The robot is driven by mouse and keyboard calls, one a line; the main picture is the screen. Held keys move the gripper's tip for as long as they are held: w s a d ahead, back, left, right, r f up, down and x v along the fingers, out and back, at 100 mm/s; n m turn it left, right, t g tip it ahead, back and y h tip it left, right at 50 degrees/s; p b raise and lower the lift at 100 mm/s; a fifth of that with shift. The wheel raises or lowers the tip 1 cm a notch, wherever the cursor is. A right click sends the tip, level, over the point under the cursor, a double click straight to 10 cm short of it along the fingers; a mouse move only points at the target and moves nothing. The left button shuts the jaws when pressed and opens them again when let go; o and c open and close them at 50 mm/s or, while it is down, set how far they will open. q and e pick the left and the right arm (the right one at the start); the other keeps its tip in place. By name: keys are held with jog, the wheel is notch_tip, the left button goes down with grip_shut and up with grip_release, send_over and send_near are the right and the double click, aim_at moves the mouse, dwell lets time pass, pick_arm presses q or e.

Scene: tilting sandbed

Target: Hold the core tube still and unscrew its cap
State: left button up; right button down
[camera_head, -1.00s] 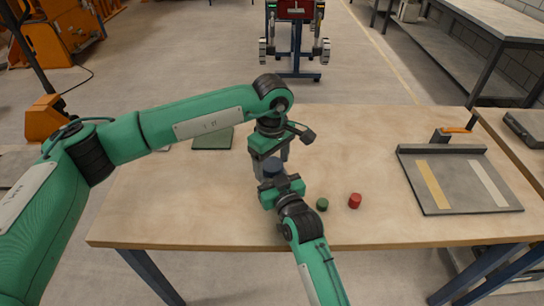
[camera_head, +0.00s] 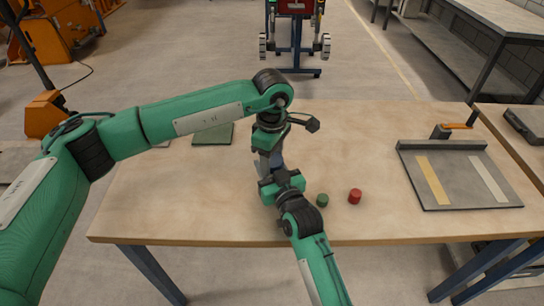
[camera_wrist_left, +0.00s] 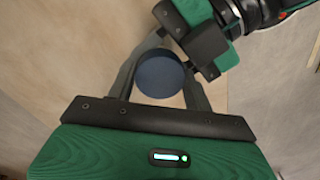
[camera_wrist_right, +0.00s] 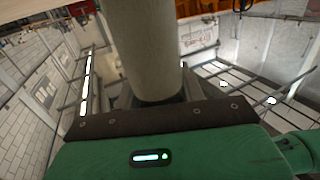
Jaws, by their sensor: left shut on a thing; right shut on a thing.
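The core tube is a pale grey cylinder (camera_wrist_right: 150,50) that runs between the fingers of my right gripper (camera_wrist_right: 155,90) in the right wrist view. That gripper is shut on it. The cap is a dark blue round disc (camera_wrist_left: 159,79), seen end-on in the left wrist view. My left gripper (camera_wrist_left: 160,65) is shut around the cap, one finger on each side. In the head view my left gripper (camera_head: 268,160) points down from above, and my right gripper (camera_head: 281,185) reaches in just below it. The two hands hide most of the tube and cap there.
A green cap-like piece (camera_head: 322,200) and a red one (camera_head: 355,196) stand on the table (camera_head: 180,205), just right of my right gripper. A grey tray with two strips (camera_head: 405,170) lies at the right. A flat green pad (camera_head: 213,136) lies behind my left arm.

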pick_arm(q)
jog(key=o, duration=1.1)
jog(key=shift+r, duration=0.15)
notch_tip(320, 180, up, 4)
jog(key=shift+r, duration=0.15)
pick_arm(e)
jog(key=c, duration=0.7)
grip_release()
jog(key=shift+c, duration=0.2)
